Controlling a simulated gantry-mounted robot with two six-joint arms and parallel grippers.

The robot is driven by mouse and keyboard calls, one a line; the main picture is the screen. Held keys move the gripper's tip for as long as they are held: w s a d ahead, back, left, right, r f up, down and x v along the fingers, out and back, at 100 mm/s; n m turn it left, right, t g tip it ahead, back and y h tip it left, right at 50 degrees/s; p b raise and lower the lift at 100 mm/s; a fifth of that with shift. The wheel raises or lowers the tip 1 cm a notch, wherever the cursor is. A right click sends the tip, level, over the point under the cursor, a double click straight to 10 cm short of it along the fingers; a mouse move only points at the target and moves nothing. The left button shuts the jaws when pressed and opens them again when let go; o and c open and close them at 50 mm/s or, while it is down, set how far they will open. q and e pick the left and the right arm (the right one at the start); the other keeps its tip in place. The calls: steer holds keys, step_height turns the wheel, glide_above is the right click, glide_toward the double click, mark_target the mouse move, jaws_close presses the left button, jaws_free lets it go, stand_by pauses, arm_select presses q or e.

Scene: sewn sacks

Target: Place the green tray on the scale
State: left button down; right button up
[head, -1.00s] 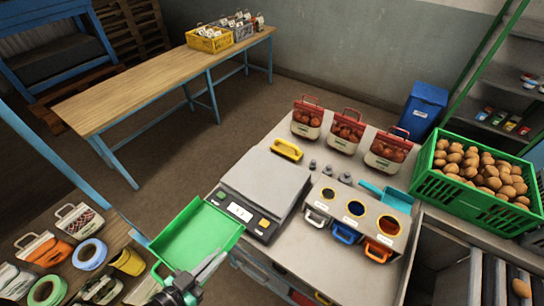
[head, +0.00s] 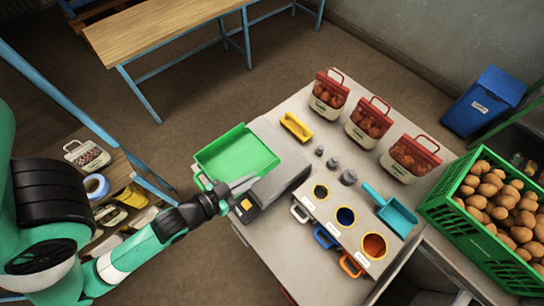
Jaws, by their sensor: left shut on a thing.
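The green tray (head: 238,152) is held level-looking over the left part of the scale (head: 277,188). My left gripper (head: 242,184) is shut on the tray at its near edge, with my arm coming in from the lower left. The tray and gripper hide much of the scale's plate and its display; the dark front edge and a yellow button show. I cannot tell whether the tray touches the plate. My right gripper is not in view.
Sacks with red tops (head: 368,124) stand behind. A green crate of potatoes (head: 490,205) is at the right.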

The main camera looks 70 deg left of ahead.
arm_select(q)
steer(key=x, duration=0.2)
steer(key=a+x, duration=0.1)
steer(key=x, duration=0.2)
steer(key=b+x, duration=0.1)
steer(key=x, duration=0.2)
steer(key=shift+s+a, duration=0.15)
steer(key=shift+a, duration=0.25)
steer(key=w+f, duration=0.1)
steer(key=w+a+f+b, duration=0.1)
steer(key=f, duration=0.1)
steer(key=w+f, duration=0.1)
steer(key=f, duration=0.1)
steer(key=shift+a, duration=0.35)
steer(key=shift+w+a+f, duration=0.1)
steer(key=shift+w, duration=0.05)
steer(key=shift+w+a+f+b, duration=0.1)
steer(key=shift+w+f+b, duration=0.1)
steer(key=shift+f+b, duration=0.15)
step_height(320, 180, down, 3)
steer(key=shift+f+b, duration=0.1)
steer(key=shift+b, duration=0.3)
